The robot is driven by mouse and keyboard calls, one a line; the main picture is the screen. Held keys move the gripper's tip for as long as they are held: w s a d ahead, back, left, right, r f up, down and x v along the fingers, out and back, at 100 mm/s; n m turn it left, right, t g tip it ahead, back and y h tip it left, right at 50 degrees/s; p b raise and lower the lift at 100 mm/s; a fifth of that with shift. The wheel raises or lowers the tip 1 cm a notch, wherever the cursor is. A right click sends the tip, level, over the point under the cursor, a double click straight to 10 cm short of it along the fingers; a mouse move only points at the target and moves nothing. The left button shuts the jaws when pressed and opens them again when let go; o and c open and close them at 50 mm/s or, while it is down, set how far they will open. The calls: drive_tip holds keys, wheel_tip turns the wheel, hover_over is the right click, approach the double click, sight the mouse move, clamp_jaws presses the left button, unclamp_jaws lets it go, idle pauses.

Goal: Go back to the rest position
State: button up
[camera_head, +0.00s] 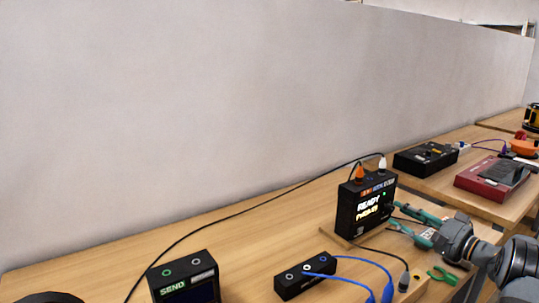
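My gripper (396,217) shows at the lower right, at the end of my grey arm, with its teal fingers pointing left. The two fingers look spread apart, and I see nothing held between them. They are just right of a black device (368,205) with a lit "READY" screen. Whether a fingertip touches the device is too small to tell.
A black box (305,276) with blue cables and a device reading "SEND" (184,279) stand on the wooden table (235,238). A green clip (442,275) lies below my gripper. Another table behind holds a red device (490,180) and a black box (425,158).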

drive_tip(key=shift+x, duration=1.05)
drive_tip(key=shift+w+a+r+p, duration=0.15)
drive_tip(key=shift+r+p, duration=0.1)
drive_tip(key=shift+p, duration=0.4)
drive_tip(key=shift+n+p, duration=0.65)
drive_tip(key=shift+n, duration=0.05)
drive_tip(key=shift+f+n, duration=0.2)
drive_tip(key=shift+n, duration=0.1)
drive_tip(key=shift+f+b, duration=0.15)
drive_tip(key=shift+b, duration=0.15)
